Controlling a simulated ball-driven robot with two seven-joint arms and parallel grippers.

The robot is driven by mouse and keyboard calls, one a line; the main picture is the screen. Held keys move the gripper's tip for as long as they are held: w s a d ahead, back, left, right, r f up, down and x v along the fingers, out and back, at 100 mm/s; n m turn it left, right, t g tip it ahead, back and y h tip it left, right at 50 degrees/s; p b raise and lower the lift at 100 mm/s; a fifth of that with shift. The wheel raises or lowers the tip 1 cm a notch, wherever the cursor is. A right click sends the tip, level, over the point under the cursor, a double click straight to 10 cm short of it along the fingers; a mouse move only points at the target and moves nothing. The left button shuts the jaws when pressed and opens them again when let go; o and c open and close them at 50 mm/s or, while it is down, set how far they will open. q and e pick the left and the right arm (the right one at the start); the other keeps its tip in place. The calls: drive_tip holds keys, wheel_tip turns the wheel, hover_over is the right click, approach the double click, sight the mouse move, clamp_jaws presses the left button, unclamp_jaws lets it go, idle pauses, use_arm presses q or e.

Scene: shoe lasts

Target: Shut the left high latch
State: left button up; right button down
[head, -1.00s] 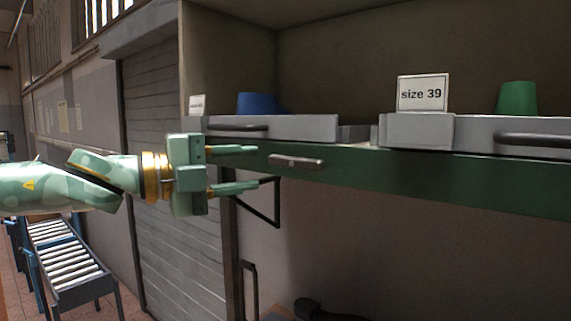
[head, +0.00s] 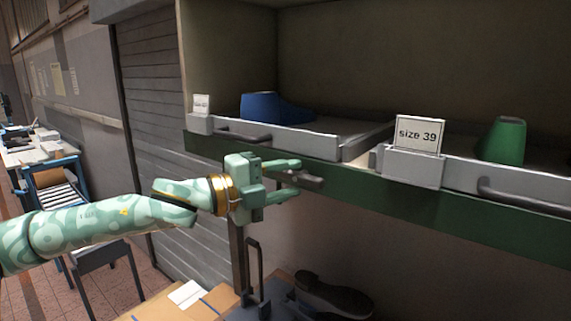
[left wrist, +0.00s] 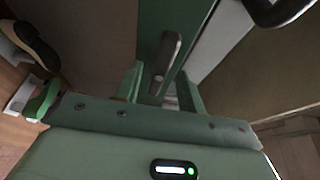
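The latch is a small grey-brown bar (head: 313,182) on the green front rail (head: 350,181) of the shelf, below the left tray. It lies roughly along the rail. My left gripper (head: 292,177) is open, with one finger above the latch and one below it. In the left wrist view the latch (left wrist: 171,50) runs up from between the two spread fingers (left wrist: 160,88). A gap shows on both sides of the bar, and I cannot tell whether a finger touches it. My right gripper is out of view.
Grey trays stand on the shelf above, the left one (head: 290,138) with a blue last (head: 272,108), the right one (head: 465,183) with a green last (head: 503,140) and a "size 39" card (head: 419,134). A dark shoe (head: 333,296) lies below.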

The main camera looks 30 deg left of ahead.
use_arm(q)
clamp_jaws()
drive_tip(key=shift+f, duration=0.1)
